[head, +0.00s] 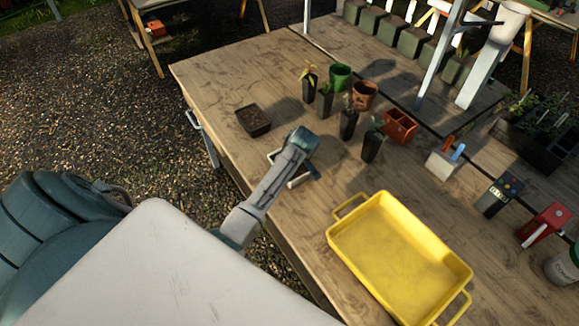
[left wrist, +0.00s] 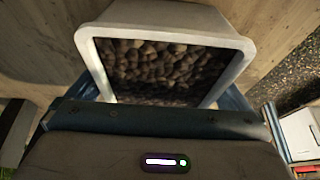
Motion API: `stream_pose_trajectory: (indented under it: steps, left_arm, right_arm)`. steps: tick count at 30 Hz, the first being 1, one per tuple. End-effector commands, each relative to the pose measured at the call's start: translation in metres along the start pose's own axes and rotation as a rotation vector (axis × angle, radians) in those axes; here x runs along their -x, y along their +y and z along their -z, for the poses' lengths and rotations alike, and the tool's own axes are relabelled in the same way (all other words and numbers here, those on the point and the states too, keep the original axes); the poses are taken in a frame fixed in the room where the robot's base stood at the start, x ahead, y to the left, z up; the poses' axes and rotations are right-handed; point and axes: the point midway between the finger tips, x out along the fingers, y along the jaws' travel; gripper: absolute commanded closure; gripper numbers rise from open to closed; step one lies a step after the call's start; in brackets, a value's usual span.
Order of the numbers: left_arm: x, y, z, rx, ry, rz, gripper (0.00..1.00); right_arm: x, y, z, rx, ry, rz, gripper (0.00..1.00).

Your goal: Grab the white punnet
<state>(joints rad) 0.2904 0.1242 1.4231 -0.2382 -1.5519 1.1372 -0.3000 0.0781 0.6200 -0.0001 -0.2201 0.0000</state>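The white punnet (head: 298,181) stands on the wooden table near its front edge, left of the yellow tray. My left gripper (head: 311,168) is over it and hides much of it. In the left wrist view the punnet (left wrist: 242,47) is close ahead, filled with brown pebble-like material. The blue fingers of my left gripper (left wrist: 160,98) are spread wide, one at each side of the punnet's near end. I see no clear grip on it. My right gripper is not in view.
A yellow tray (head: 345,235) lies to the right. A dark punnet of soil (head: 253,120) stands behind to the left. Several potted seedlings (head: 348,122), a green pot (head: 340,76) and a terracotta pot (head: 364,94) stand further back. Bare table lies left of the dark punnet.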

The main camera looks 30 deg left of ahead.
Motion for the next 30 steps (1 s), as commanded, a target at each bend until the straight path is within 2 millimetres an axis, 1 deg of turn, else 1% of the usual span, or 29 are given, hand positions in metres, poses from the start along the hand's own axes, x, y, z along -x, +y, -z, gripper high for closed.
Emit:
stream_pose_trajectory:
  steps: [1, 7, 14, 18, 23, 26, 30]
  left_arm:
    - [0.0, 0.0, 0.0, 0.0, 0.0, 0.0, 0.08]
    - [0.0, 0.0, 0.0, 0.0, 0.0, 0.0, 0.47]
    - [0.001, 0.0, 0.0, 0.0, 0.0, -0.001, 0.48]
    - [0.003, 0.001, 0.002, 0.001, 0.001, -0.002, 0.48]
    - [0.018, 0.001, 0.008, 0.001, 0.003, -0.004, 0.48]
    - [0.034, 0.002, 0.015, 0.003, 0.004, -0.007, 0.48]
    - [0.041, -0.026, 0.0, -0.001, 0.001, -0.001, 0.48]
  right_arm:
    - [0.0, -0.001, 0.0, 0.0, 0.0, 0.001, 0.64]
    - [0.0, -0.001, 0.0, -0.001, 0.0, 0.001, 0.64]
    - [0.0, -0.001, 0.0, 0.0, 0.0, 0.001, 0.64]
    - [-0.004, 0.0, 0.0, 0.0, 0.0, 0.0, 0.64]
    - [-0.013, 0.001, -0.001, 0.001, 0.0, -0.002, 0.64]
    - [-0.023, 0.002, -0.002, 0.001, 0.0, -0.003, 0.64]
    - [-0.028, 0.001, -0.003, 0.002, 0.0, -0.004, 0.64]
